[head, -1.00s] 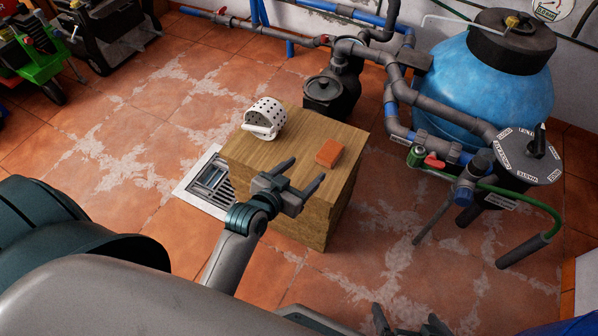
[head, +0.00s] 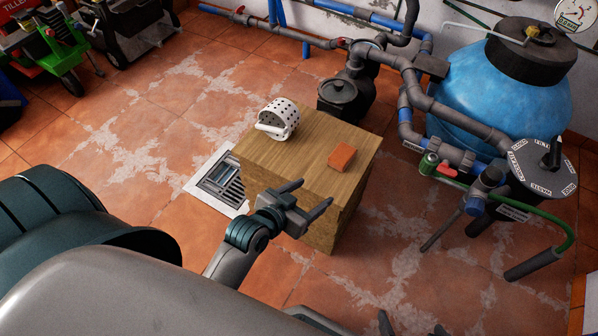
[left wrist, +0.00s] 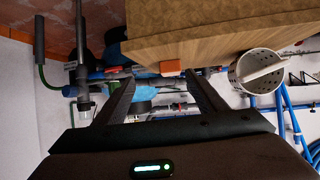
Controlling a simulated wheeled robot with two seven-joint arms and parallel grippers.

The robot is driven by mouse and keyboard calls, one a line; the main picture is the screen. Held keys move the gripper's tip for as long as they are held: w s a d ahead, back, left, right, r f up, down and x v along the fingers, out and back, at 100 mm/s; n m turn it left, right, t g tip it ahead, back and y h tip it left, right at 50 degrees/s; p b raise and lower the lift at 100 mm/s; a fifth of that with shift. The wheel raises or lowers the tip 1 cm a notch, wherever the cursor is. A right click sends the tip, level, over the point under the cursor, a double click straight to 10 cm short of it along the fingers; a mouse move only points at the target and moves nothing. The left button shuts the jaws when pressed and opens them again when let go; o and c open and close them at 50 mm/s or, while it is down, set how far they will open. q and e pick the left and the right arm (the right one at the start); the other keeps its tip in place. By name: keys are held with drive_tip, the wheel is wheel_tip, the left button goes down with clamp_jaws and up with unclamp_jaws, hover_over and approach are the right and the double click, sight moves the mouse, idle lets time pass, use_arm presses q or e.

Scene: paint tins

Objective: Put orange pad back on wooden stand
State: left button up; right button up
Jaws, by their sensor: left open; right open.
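The orange pad (head: 341,157) is a small brick-shaped block lying flat on top of the wooden stand (head: 270,158), near its right edge. In the left wrist view, which looks upside down, the pad (left wrist: 170,67) shows at the edge of the stand (left wrist: 200,38). My left gripper (head: 316,193) is open and empty at the near side of the stand, apart from the pad. Its open fingers (left wrist: 159,76) also show in the left wrist view. My right gripper (head: 411,322) shows only by its fingertips at the bottom edge, open and with nothing seen between them.
A dark pump (head: 343,97), pipes and a blue tank (head: 495,95) stand behind and right.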

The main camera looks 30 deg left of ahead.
use_arm(q)
drive_tip(key=s+d+f+g, duration=0.2)
drive_tip(key=s, duration=0.6)
drive_tip(key=s+d+f+g, duration=0.2)
drive_tip(key=s+g, duration=0.1)
drive_tip(key=s, duration=0.6)
drive_tip(key=shift+d+f+m, duration=0.3)
drive_tip(key=shift+d+f, duration=0.1)
